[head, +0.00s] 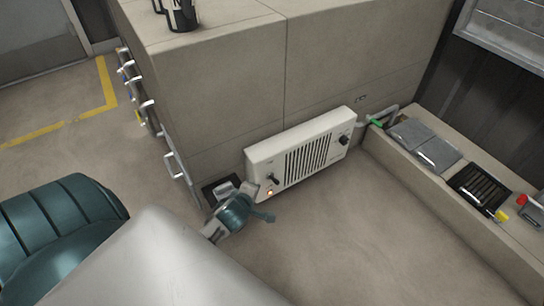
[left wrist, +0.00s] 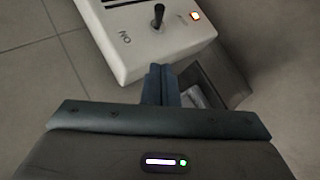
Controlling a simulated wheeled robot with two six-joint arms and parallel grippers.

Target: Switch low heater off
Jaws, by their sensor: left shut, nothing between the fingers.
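The low heater (head: 310,153) is a white box with dark slats, standing against the base of the beige cabinet. A black lever switch (head: 272,178) and a lit orange lamp (head: 270,193) are at its left end. In the left wrist view the black lever (left wrist: 158,16) stands up from the white heater top (left wrist: 130,45), beside the glowing lamp (left wrist: 195,15) and an "ON" label. My left gripper (head: 265,215) is just in front of the heater's left end. Its closed fingers (left wrist: 160,76) are empty, near the heater's edge and apart from the lever. My right gripper is not in view.
A black knob (head: 345,140) is at the heater's right end. A beige ledge (head: 440,205) with grey trays runs along the right. Hoops with coloured marks (head: 143,110) line the cabinet's left side. A teal ribbed object (head: 60,235) is at left. Floor before the heater is clear.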

